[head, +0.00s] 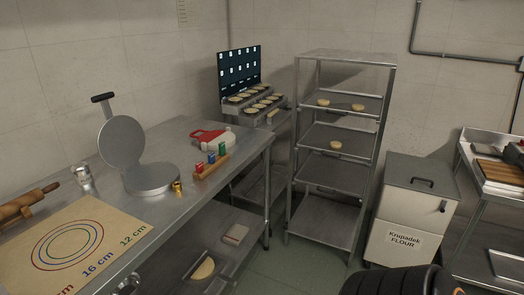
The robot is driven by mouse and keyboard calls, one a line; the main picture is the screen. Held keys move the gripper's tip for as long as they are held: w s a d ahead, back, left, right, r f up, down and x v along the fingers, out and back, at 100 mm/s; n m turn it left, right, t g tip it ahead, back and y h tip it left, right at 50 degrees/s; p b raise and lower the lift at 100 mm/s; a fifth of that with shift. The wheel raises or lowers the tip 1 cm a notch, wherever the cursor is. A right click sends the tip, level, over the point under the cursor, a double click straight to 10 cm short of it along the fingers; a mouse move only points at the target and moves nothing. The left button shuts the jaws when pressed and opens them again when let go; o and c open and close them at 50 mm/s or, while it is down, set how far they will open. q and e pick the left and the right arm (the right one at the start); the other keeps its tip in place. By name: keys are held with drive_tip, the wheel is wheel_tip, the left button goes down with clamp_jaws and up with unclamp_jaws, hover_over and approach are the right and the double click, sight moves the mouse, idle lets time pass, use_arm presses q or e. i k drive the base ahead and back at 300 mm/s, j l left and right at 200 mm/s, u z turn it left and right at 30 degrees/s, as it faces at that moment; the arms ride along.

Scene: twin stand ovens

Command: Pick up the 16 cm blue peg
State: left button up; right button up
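The blue peg (211,158) stands upright in a small wooden holder (212,168) on the steel table. A red peg (199,168) stands on its near left side and a green peg (222,149) on its far right side. The peg itself shows no readable size. Neither of my grippers shows in the head view.
A round press (151,178) stands open left of the holder, with a small brass piece (178,187) between. A red-and-white item (213,138) lies behind. A rolling pin (28,204) is at left. A shelf rack (338,135) and flour bin (408,210) stand right.

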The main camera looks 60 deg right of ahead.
sight(211, 156)
drive_tip(key=l+z, duration=0.3)
drive_tip(key=l, duration=0.15)
drive_tip(key=i+l+z, duration=0.15)
drive_tip(key=l+z, duration=0.15)
drive_tip(key=i+l, duration=0.1)
drive_tip(key=l, duration=0.2)
drive_tip(key=i+l+z, duration=0.1)
drive_tip(key=l, duration=0.25)
drive_tip(key=i+l, duration=0.1)
drive_tip(key=l, duration=0.2)
drive_tip(key=i+l, duration=0.1)
drive_tip(key=l, duration=0.25)
drive_tip(key=z, duration=0.05)
